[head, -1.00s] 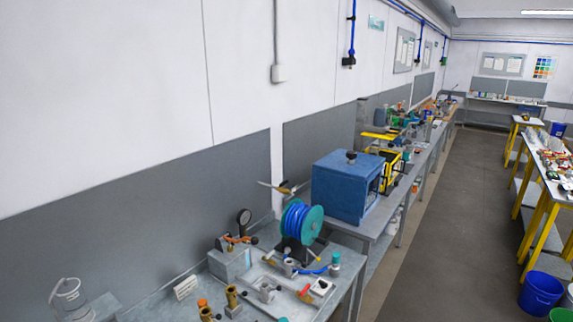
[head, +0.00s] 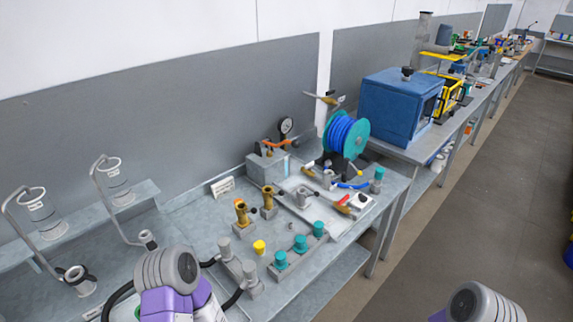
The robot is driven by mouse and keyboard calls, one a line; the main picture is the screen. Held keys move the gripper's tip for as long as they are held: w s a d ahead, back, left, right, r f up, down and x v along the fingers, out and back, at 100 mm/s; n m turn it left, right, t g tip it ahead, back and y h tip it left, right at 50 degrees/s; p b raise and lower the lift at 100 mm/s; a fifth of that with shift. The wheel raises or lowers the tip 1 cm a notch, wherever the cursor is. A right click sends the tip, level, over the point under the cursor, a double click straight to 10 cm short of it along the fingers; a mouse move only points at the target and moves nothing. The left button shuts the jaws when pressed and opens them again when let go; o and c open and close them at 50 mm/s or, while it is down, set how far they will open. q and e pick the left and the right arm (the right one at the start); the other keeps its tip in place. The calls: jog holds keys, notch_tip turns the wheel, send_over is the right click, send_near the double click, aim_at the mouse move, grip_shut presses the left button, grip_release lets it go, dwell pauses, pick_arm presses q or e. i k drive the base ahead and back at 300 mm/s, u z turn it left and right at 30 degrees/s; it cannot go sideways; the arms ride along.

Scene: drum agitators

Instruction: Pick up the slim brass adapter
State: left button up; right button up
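Two upright brass fittings stand side by side on grey blocks on the near bench. The left brass fitting (head: 241,213) has an orange-yellow upper part, and the right brass fitting (head: 268,198) is plain brass with a dark knob beside it. Which of them is the slim adapter I cannot tell at this size. Nothing is touching either one. Parts of my arms show at the bottom edge, one left of centre in front of the bench and one at the right. Neither gripper's fingers are in view.
Teal-capped fittings (head: 300,243) stand in a row in front, with a yellow piece (head: 259,247) beside them. A gauge unit (head: 267,166), hose reel (head: 345,137) and blue box (head: 394,107) stand behind. Wire stands with cups (head: 114,182) are at left. Bare bench lies between.

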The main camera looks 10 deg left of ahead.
aim_at(267, 191)
jog(key=u, duration=1.05)
jog(key=k, duration=0.5)
jog(key=z, duration=1.9)
jog(key=i, duration=2.35)
jog(key=u, duration=3.05)
